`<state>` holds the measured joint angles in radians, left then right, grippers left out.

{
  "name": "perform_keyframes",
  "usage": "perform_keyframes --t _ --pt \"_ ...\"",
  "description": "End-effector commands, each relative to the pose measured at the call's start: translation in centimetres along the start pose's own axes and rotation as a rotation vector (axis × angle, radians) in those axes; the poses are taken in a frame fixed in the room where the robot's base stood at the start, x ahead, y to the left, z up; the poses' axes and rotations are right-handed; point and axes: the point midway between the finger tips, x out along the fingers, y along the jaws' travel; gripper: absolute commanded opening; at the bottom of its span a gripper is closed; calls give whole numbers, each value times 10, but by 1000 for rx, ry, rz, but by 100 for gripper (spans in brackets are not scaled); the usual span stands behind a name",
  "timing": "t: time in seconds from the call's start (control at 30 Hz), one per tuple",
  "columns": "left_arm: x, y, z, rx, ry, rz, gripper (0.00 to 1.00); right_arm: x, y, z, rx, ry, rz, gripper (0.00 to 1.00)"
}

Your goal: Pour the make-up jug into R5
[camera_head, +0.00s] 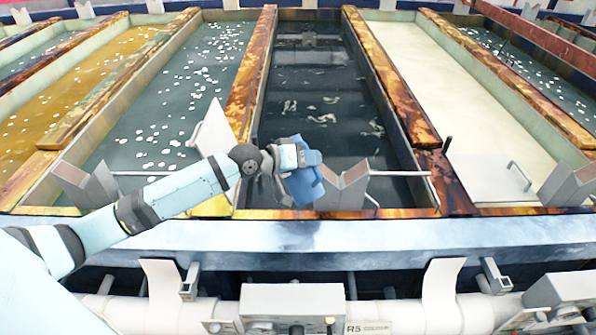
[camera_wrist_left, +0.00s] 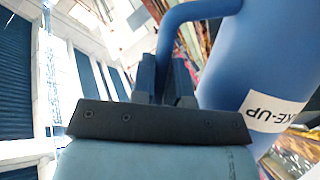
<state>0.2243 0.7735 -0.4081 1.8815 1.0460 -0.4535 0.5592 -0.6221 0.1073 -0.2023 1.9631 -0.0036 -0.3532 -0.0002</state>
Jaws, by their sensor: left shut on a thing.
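The blue make-up jug (camera_head: 305,188) is at the front edge of the middle tank, just left of a grey V-shaped bracket. In the left wrist view the jug (camera_wrist_left: 235,55) shows its handle (camera_wrist_left: 185,14) and a white label ending in "KE-UP" (camera_wrist_left: 270,111). My left gripper (camera_head: 289,163) is shut on the handle; its dark fingers (camera_wrist_left: 165,80) show there in the wrist view. The tank with dark liquid (camera_head: 315,105) lies behind the jug; a panel below the front ledge reads R5 (camera_head: 353,328). The jug's mouth and contents are hidden. My right gripper is out of view.
Stained wooden dividers (camera_head: 388,80) separate the tanks. The grey V-shaped bracket (camera_head: 342,188) stands close right of the jug. A white panel (camera_head: 212,130) stands behind my left forearm. A pale tank (camera_head: 440,90) lies right, a grey-green one (camera_head: 185,90) left.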

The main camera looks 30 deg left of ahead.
Motion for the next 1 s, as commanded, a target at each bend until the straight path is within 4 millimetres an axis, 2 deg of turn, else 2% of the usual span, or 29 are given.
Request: perform_keyframes --t 0.5,1.0 --pt "-3 -5 -8 -134 1 58 0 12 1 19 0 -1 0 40" --pt "-3 -4 -10 -139 1 60 0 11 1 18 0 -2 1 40"
